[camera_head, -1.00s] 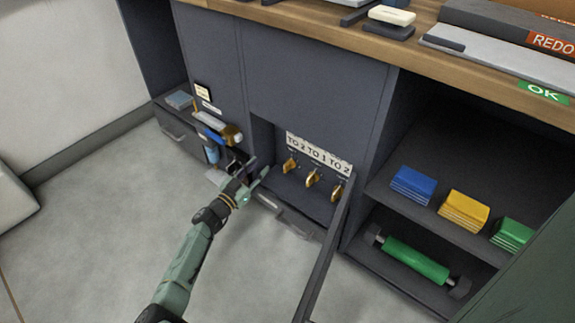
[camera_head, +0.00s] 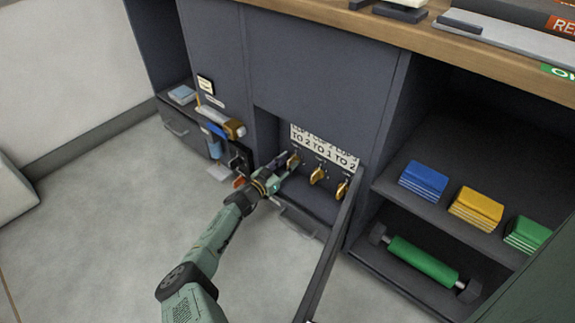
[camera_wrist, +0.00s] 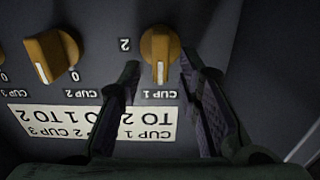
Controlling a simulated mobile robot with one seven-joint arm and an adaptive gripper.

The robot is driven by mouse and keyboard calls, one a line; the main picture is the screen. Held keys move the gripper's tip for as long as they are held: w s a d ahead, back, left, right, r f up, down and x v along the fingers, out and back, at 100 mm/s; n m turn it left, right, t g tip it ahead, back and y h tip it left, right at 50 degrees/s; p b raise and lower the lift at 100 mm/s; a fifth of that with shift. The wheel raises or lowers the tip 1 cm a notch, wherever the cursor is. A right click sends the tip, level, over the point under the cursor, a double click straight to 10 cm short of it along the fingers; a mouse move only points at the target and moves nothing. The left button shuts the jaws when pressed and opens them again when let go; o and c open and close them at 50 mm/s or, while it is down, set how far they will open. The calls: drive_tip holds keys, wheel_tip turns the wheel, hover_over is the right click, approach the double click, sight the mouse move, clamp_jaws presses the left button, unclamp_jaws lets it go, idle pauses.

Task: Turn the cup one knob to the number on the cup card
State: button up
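The orange cup one knob (camera_wrist: 158,45) is in the wrist view, above the upside-down label CUP 1. Its white pointer line aims down toward that label in the picture, and a "2" is printed to its left. My gripper (camera_wrist: 160,68) is open, with its fingertips on either side of the knob and gaps showing. In the head view my gripper (camera_head: 287,163) is at the leftmost knob, partly hiding it. The white cup card (camera_head: 323,146) above the knobs reads CUP 1 TO 2, CUP 2 TO 1, CUP 3 TO 2.
The cup two knob (camera_head: 317,175) and cup three knob (camera_head: 342,190) stand to the right in the recess. An open dark door (camera_head: 328,262) juts out on the right. Shelves with colored stacks (camera_head: 424,181) and a green roller (camera_head: 423,260) are further right.

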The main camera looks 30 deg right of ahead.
drive_tip(key=shift+d, duration=0.15)
drive_tip(key=shift+c, duration=0.2)
clamp_jaws()
idle(0.3)
